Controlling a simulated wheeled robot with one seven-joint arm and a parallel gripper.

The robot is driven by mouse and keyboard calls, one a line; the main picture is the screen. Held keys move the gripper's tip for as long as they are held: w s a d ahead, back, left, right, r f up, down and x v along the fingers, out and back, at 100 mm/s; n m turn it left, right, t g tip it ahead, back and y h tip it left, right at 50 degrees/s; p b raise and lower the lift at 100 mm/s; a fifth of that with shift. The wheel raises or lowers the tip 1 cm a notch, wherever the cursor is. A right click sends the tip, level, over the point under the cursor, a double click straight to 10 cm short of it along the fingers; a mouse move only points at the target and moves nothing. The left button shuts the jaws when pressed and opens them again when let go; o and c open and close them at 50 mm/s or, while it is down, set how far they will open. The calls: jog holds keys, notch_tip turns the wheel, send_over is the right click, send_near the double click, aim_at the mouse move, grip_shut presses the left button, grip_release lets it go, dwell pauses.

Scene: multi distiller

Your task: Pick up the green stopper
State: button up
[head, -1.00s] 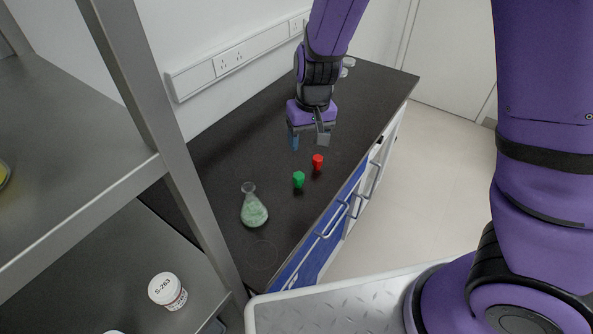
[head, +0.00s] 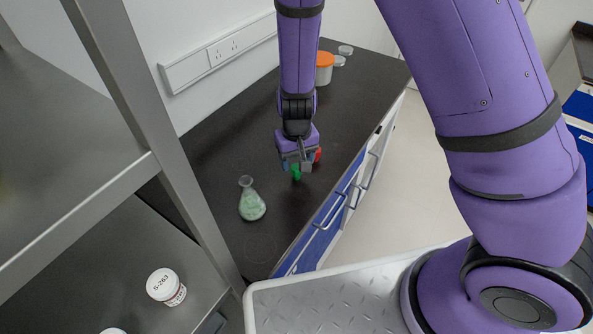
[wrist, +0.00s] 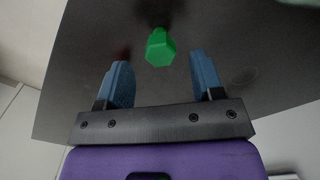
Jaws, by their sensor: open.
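The green stopper (head: 297,174) stands on the dark bench top, partly hidden by my gripper in the head view. In the wrist view the green stopper (wrist: 160,48) shows its hexagonal top between and slightly beyond the two blue fingertips. My gripper (head: 295,166) is open and points down at the stopper. In the wrist view, my gripper (wrist: 158,75) has a finger on either side, with a gap to the stopper on both sides. A red stopper (head: 318,155) is just behind and to the right, partly hidden by my gripper.
A conical flask with pale green contents (head: 251,204) stands on the bench to the left front. An orange-lidded container (head: 324,68) is at the back. A metal shelf (head: 150,165) with a white jar (head: 165,286) is at the left. The bench (head: 215,160) is otherwise largely clear.

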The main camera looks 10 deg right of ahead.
aim_at(296, 166)
jog(key=shift+w+f, duration=0.15)
jog(key=shift+f, duration=2)
jog(key=c, duration=1)
